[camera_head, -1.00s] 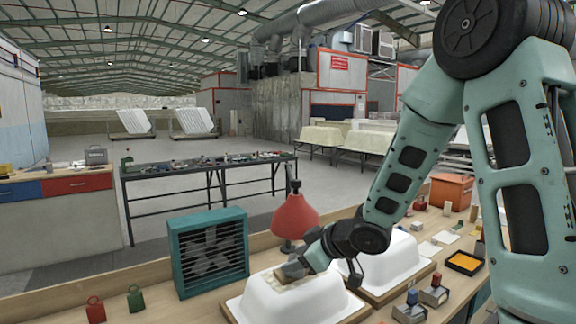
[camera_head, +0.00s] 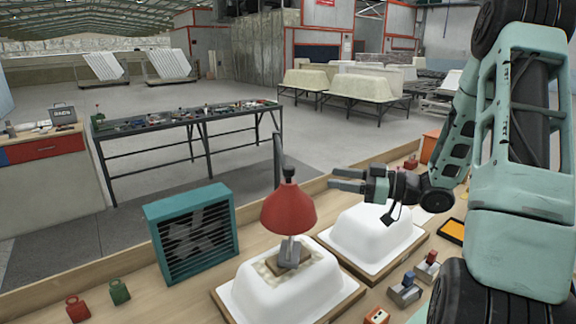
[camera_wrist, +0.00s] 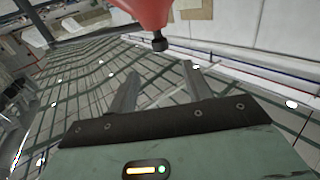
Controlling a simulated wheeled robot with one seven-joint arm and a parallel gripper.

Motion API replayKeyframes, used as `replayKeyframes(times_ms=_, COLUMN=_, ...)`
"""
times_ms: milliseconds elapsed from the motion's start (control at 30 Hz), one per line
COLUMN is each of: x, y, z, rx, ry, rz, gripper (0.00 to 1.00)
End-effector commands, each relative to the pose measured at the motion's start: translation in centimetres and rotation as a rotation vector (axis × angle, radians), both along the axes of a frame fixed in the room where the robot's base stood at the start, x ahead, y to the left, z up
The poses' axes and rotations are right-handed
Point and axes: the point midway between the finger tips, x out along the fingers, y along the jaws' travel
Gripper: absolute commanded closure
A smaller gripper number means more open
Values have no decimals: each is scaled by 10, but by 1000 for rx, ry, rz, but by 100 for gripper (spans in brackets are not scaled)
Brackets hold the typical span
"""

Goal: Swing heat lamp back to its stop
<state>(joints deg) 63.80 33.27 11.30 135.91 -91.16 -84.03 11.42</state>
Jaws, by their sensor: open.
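The heat lamp (camera_head: 289,208) has a red cone shade with a dark knob on top. It hangs over the near white tub shell (camera_head: 255,292) in the head view, beside a thin dark upright post (camera_head: 277,160). A block with a grey handle (camera_head: 290,254) rests on a pale patch on that shell, under the shade. My gripper (camera_head: 338,180) is open and empty, to the right of the lamp and apart from it, fingers pointing left. In the wrist view my open fingers (camera_wrist: 160,85) show with nothing between them, and the red shade (camera_wrist: 148,12) is beyond them.
A second white shell (camera_head: 375,235) stands below my gripper. A teal fan (camera_head: 192,235) stands left of the lamp. Red and green weights (camera_head: 98,300) sit at the bench's front left. Small blocks (camera_head: 415,285) lie at right. A tool table (camera_head: 185,128) stands behind.

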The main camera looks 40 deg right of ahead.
Motion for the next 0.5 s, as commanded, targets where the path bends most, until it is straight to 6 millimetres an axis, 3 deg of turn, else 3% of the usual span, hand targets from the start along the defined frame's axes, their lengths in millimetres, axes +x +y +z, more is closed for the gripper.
replayKeyframes(times_ms=500, x=86, y=63, z=3, rx=2, ry=2, rz=2, gripper=50)
